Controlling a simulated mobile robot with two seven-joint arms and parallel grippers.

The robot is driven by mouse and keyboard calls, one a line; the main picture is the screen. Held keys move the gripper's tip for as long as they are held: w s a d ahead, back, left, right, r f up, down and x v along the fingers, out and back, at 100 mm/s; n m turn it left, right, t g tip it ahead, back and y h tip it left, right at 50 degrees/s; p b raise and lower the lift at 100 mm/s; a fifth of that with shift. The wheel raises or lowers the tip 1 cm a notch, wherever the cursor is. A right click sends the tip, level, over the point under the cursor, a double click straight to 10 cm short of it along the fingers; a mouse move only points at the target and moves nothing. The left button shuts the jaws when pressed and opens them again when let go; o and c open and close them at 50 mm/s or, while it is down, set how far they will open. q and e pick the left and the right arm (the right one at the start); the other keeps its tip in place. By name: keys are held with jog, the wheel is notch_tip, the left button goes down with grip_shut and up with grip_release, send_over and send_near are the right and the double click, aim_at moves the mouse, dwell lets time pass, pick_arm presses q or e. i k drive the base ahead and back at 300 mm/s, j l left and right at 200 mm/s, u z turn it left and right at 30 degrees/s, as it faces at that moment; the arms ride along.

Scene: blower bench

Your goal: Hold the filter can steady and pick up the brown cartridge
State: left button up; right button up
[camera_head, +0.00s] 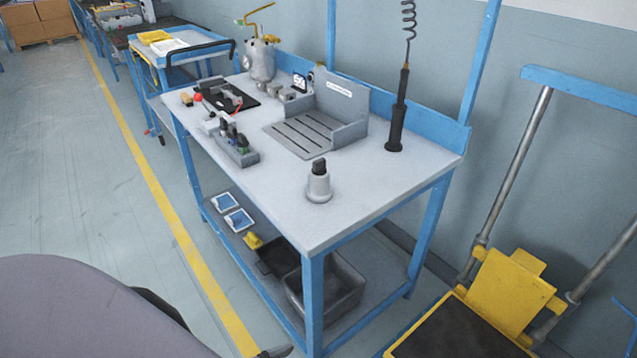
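A small light-grey can (318,189) stands upright near the front edge of the bench, right of its middle. It looks like the filter can. A dark, nearly black piece (319,167) sticks up from its top; I cannot tell whether this is the cartridge or a cap. I make out no clearly brown cartridge elsewhere on the bench. Nothing touches the can. Neither of my grippers can be made out in the head view.
The blue-framed bench (375,192) holds a grey slotted fixture (305,135), a block with several tools (236,150), a black upright tool (398,112) on a coiled cord and a metal pot (261,62). A yellow-and-black trolley (510,290) stands right. The bench around the can is clear.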

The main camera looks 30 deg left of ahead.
aim_at(320, 166)
jog(key=j+z, duration=0.1)
jog(key=j, duration=0.55)
jog(key=j+z, duration=0.15)
jog(key=j, duration=0.5)
jog(key=j+z, duration=0.1)
jog(key=j, duration=0.5)
jog(key=k+j+z, duration=0.1)
jog(key=j, duration=0.55)
jog(key=k+j+z, duration=0.15)
jog(key=j, duration=0.5)
jog(key=i, duration=0.05)
